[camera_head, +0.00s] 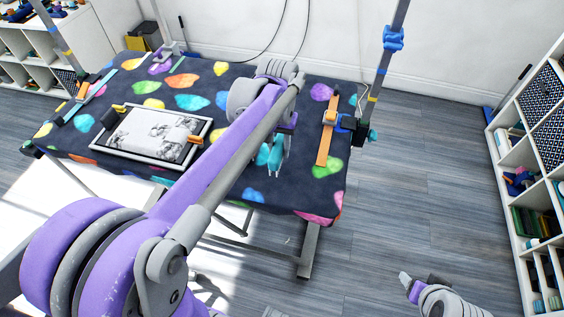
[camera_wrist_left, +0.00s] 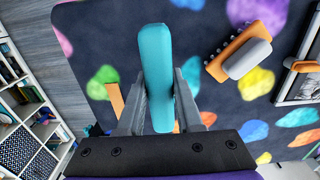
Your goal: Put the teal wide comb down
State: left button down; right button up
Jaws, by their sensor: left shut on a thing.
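The teal wide comb (camera_wrist_left: 155,75) is held between the two grey fingers of my left gripper (camera_wrist_left: 160,100) in the left wrist view, its long side pointing away from the wrist. In the head view the teal comb (camera_head: 275,153) shows below my left gripper (camera_head: 276,142), over the right half of the patterned table (camera_head: 225,85). I cannot tell whether it touches the cloth. My right gripper (camera_head: 411,282) is at the lower right of the head view, away from the table; its opening is unclear.
An orange bar (camera_head: 326,140) lies right of the comb, near a post (camera_head: 384,75). A framed tray (camera_head: 115,151) is to the left. An orange and grey brush (camera_wrist_left: 240,52) lies on the cloth. Bare cloth surrounds the comb. Shelves (camera_head: 507,180) stand at far right.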

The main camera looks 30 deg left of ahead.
aim_at(279, 144)
pick_arm(q)
notch_tip(279, 144, down, 7)
jog(key=shift+r, duration=0.2)
dwell(0.3)
jog(key=shift+f+b, duration=0.25)
jog(key=shift+b, duration=0.05)
jog(key=c, duration=0.6)
grip_release()
jog(key=shift+r, duration=0.1)
jog(key=shift+o, duration=0.2)
notch_tip(279, 144, up, 12)
jog(key=shift+r+p, duration=0.1)
jog(key=shift+p, duration=0.35)
jog(key=s+d+f+m+t, duration=0.1)
jog(key=s+d+f+t, duration=0.1)
jog(key=s+f, duration=0.3)
jog(key=s+d+f+m+t, duration=0.1)
jog(key=s+d+f+t, duration=0.2)
jog(key=s, duration=0.6)
notch_tip(279, 144, down, 3)
jog(key=shift+s+d+f+m+t, duration=0.15)
jog(key=shift+d+m+t, duration=0.2)
jog(key=shift+d, duration=0.6)
